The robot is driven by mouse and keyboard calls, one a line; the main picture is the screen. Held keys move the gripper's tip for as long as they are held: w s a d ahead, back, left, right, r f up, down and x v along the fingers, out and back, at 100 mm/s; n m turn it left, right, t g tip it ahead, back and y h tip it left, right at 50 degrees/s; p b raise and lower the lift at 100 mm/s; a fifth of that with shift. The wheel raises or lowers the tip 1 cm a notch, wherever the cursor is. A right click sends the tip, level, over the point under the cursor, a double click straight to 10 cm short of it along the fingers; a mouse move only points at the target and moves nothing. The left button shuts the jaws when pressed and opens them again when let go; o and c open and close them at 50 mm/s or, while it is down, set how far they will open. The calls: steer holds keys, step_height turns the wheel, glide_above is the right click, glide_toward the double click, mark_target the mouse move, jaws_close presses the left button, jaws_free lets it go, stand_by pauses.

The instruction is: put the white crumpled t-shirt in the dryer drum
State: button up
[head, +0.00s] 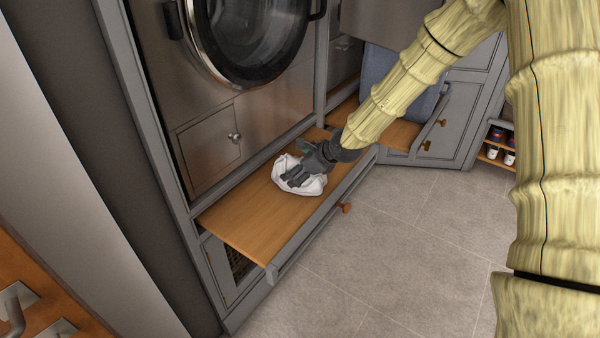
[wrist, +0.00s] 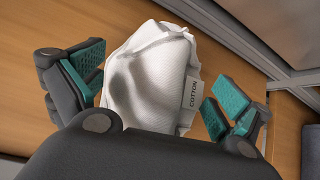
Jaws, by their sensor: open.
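The white crumpled t-shirt (head: 301,184) lies on a pulled-out wooden shelf in the head view. In the wrist view the t-shirt (wrist: 148,75) shows a small tag reading COTTON. My gripper (head: 296,175) is over the t-shirt. In the wrist view my open gripper (wrist: 155,95) has its teal-padded fingers on either side of the t-shirt, with a gap on the right. The dryer (head: 210,85) stands behind the shelf at the upper left. Its round glass door (head: 255,40) appears closed, so I cannot see clearly into the drum.
The wooden shelf (head: 240,222) is bare left of the t-shirt. A blue-grey basket (head: 385,75) stands on another pulled-out shelf (head: 392,132) behind my arm. A low rack (head: 497,150) with small containers is at the far right. The tiled floor (head: 390,230) is clear.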

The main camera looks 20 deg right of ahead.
steer(key=shift+s, duration=0.1)
steer(key=c, duration=1.2)
steer(key=shift+s, duration=0.1)
steer(key=shift+c, duration=0.8)
